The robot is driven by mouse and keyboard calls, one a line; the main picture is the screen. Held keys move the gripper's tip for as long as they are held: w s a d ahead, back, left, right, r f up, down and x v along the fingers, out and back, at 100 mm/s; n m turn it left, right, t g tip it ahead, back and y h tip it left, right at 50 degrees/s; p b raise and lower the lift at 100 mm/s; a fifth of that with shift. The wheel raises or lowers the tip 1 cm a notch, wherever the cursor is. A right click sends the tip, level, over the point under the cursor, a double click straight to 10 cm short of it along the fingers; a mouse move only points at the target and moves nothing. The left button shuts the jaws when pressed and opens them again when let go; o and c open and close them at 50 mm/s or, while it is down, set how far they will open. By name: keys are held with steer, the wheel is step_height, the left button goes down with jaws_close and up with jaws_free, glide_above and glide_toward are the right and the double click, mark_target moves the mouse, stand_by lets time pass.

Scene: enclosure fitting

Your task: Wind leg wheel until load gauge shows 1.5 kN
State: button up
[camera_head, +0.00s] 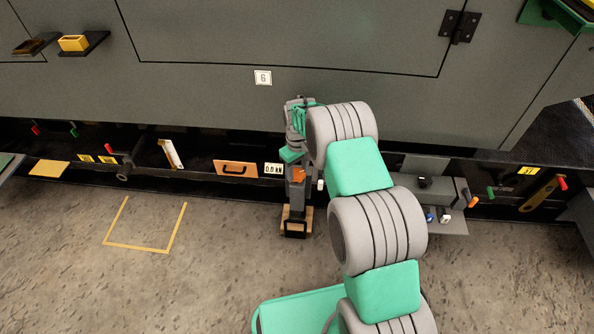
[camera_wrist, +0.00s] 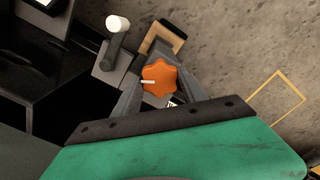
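The orange lobed knob (camera_head: 299,174), the likely leg wheel, sits on a grey upright leg (camera_head: 297,194) under the enclosure. In the wrist view the knob (camera_wrist: 159,78) has a white pointer mark towards its left. My gripper (camera_head: 294,162) is just above it; in the wrist view its fingers (camera_wrist: 159,84) stand apart, one on each side of the knob. I cannot tell whether they touch it. The load gauge (camera_head: 273,169), a small white display left of the leg, reads 0.0 kN. The leg's foot (camera_head: 295,228) is near the floor; contact is unclear.
A white-tipped lever (camera_wrist: 117,24) stands beside the knob. A grey shelf with small switches (camera_head: 430,216) is at the right. A yellow outline (camera_head: 137,246) marks clear floor at left.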

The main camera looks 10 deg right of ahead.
steer(key=c, duration=0.8)
steer(key=shift+m, duration=0.4)
steer(key=m+p, duration=0.1)
steer(key=m, duration=0.2)
steer(key=shift+m, duration=2)
steer(key=o, duration=1.3)
steer(key=shift+o, duration=0.2)
